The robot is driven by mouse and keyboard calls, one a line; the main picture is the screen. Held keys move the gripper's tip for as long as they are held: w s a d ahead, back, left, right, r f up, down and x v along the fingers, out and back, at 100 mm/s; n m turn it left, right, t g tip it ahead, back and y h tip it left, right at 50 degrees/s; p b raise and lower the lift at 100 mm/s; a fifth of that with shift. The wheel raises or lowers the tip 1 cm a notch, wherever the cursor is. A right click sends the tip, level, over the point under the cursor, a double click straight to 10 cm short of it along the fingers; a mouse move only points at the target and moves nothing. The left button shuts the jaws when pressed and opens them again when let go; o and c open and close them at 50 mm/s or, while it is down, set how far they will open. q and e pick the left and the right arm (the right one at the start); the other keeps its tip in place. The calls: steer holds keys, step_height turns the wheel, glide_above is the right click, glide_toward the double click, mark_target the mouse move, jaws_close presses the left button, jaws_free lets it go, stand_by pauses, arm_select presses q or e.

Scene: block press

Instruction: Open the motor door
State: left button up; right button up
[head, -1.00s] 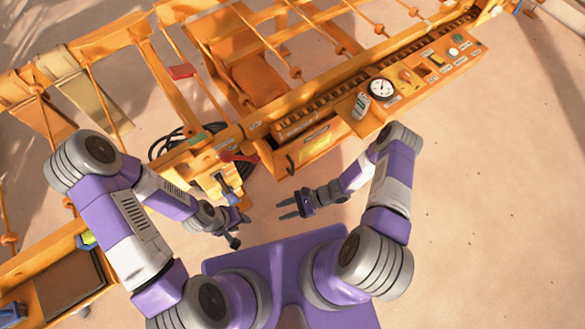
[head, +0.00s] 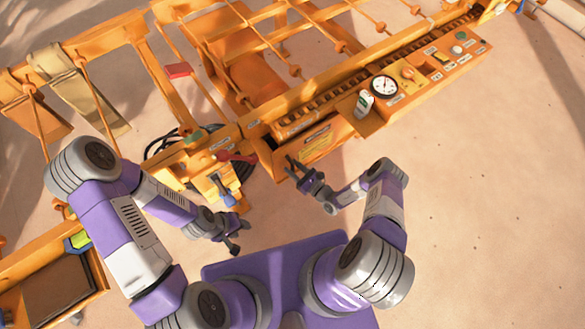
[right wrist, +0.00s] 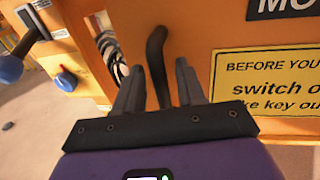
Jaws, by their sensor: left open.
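The motor door (head: 318,142) is an orange panel with a yellow warning sign, on the front of the orange machine. It looks shut. In the right wrist view the door (right wrist: 205,30) fills the upper part, with a dark label and the yellow sign (right wrist: 268,80) partly cut off. A black curved handle (right wrist: 157,60) stands on it. My right gripper (right wrist: 160,88) is open, with the handle showing between its fingers; no grip is seen. In the head view my right gripper (head: 293,168) is at the door's left end. My left gripper (head: 240,236) is open and empty, below the machine.
A control panel with a gauge (head: 384,86) and buttons is on the machine at the upper right. The floor at the right is clear.

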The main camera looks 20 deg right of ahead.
steer(key=shift+w+a, duration=0.2)
steer(key=shift+w, duration=0.1)
jaws_close()
